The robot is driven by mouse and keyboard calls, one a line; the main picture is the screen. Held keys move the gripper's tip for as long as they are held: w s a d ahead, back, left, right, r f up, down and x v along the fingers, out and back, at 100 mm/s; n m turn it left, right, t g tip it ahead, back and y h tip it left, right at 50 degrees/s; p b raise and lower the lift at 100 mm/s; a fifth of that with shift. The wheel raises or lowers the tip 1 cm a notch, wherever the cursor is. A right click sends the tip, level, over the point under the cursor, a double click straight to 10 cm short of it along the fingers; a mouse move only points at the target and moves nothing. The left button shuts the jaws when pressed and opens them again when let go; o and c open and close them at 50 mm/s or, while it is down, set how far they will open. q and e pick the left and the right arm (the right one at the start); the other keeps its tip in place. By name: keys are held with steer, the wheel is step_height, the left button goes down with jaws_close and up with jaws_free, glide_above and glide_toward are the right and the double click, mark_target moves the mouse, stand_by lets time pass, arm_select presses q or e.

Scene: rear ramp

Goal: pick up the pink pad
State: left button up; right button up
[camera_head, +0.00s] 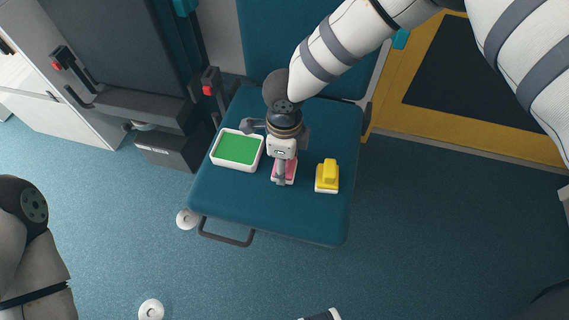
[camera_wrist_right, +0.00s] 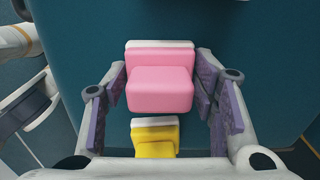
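The pink pad (camera_head: 291,171) is a pink block on a white base, standing on the teal seat (camera_head: 320,220). In the head view my right gripper (camera_head: 283,178) is over it and hides much of it. In the right wrist view the pink pad (camera_wrist_right: 160,82) is between the two fingers of my right gripper (camera_wrist_right: 163,92). These fingers are open, with a gap to the pad on both sides. My left gripper is not seen; only part of the left arm shows at the lower left of the head view.
A yellow block on a white base (camera_head: 327,177) stands right of the pink pad; it also shows in the right wrist view (camera_wrist_right: 155,139). A white tray with a green inside (camera_head: 216,160) is to the left. The seat's front part is clear.

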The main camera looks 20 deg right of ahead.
steer(key=shift+c, duration=0.7)
steer(key=shift+r, duration=0.3)
step_height(320, 180, up, 3)
steer(key=shift+s+r+p, duration=0.1)
steer(key=shift+p, duration=0.35)
steer(key=s+a+r+p, duration=0.2)
steer(key=s+r, duration=0.7)
steer(key=s, duration=0.4)
steer(key=shift+s+a+r, duration=0.1)
steer(key=shift+s+a, duration=0.05)
steer(key=shift+s, duration=0.2)
steer(key=c, duration=0.3)
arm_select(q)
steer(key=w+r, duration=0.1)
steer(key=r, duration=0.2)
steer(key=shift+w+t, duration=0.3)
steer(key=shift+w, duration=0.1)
